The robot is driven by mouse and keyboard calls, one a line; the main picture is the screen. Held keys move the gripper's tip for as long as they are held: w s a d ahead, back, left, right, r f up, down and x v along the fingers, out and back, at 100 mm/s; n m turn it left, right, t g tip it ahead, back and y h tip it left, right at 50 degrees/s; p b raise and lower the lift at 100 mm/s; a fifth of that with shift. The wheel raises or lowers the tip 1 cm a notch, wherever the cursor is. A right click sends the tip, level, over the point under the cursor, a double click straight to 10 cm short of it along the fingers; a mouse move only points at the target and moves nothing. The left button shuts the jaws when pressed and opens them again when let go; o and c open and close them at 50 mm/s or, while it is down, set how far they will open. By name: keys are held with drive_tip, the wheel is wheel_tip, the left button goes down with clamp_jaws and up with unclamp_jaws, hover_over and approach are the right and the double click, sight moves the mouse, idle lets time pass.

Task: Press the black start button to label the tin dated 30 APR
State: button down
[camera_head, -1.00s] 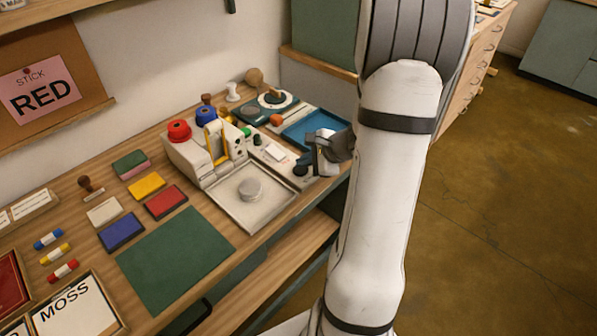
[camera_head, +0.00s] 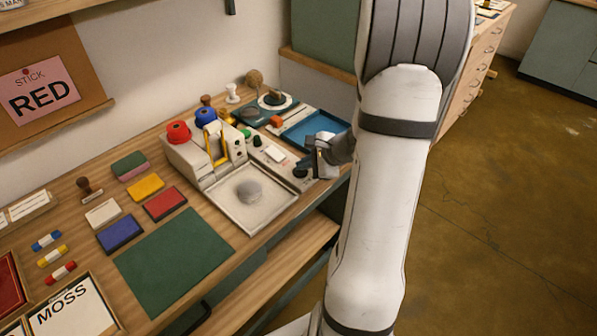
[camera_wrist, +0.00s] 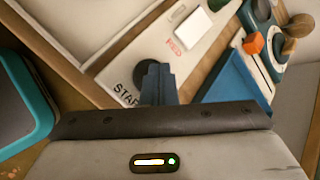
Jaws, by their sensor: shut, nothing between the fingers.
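The black start button (camera_head: 300,172) sits on a pale control panel (camera_head: 272,152) right of the labelling machine (camera_head: 195,155). In the wrist view the round black button (camera_wrist: 150,72) is beside partly covered "START" lettering. My gripper (camera_head: 304,163) is shut and empty, its blue fingertips (camera_wrist: 158,85) over the near side of the button and partly hiding it. I cannot tell whether they touch it.
The machine carries a red roll (camera_head: 178,132) and a blue roll (camera_head: 205,116). A white block (camera_wrist: 194,24) lies on the panel beside red lettering. A blue tray (camera_head: 312,128) is behind my gripper. Ink pads and a green mat (camera_head: 175,262) lie left.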

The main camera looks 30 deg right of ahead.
sight(304, 172)
drive_tip(key=shift+f, duration=0.3)
drive_tip(key=shift+r, duration=0.1)
idle(0.3)
drive_tip(key=shift+r+p, duration=0.4)
drive_tip(key=shift+r, duration=0.5)
wheel_tip(304, 172, up, 5)
drive_tip(key=p, duration=0.3)
drive_tip(key=shift+p, duration=0.3)
